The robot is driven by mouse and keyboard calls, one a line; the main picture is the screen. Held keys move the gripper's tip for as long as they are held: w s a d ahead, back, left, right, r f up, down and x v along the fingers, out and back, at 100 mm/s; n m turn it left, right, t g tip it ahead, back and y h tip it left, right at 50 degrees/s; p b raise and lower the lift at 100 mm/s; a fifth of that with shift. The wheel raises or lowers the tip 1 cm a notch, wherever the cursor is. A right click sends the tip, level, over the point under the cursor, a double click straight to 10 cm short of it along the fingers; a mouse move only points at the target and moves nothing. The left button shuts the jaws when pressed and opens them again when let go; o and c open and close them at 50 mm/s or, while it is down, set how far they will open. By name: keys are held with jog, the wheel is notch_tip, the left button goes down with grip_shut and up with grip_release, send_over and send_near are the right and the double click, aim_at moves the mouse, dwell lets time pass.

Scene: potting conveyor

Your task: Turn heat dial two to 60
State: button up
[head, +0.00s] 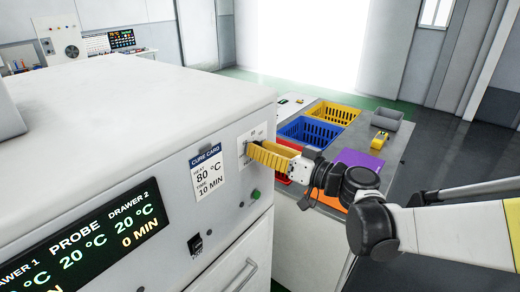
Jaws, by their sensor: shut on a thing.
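My gripper (256,152) has yellow fingers and reaches from the right to the front of a large white oven cabinet (130,110). Its fingertips are at a small pale dial plate (257,133) on the upper right of that front. The gripper is shut on a dial there, apparently heat dial two; the fingers hide the dial, its pointer and most of its scale. The display (85,235) reads 20 °C for the probe, and 20 °C and 0 MIN for drawer 2. The drawer 1 reading is partly cut off.
A cure card (207,172) on the front reads 80 °C, 10 MIN. A green button (256,194) and black switch (195,244) sit below. Behind my gripper, a grey table (390,150) holds blue (308,131) and yellow (333,113) crates and a grey bin (387,118).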

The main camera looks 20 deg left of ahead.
jog(key=m, duration=0.4)
jog(key=shift+w+m, duration=0.1)
jog(key=shift+m, duration=0.3)
dwell(0.4)
jog(key=o, duration=1.2)
jog(key=shift+c, duration=0.2)
jog(key=shift+d+f, duration=0.1)
jog(key=shift+d, duration=0.05)
jog(key=v, duration=1.1)
jog(key=shift+s+d, duration=0.2)
jog(key=shift+d, duration=0.15)
jog(key=shift+f, duration=0.1)
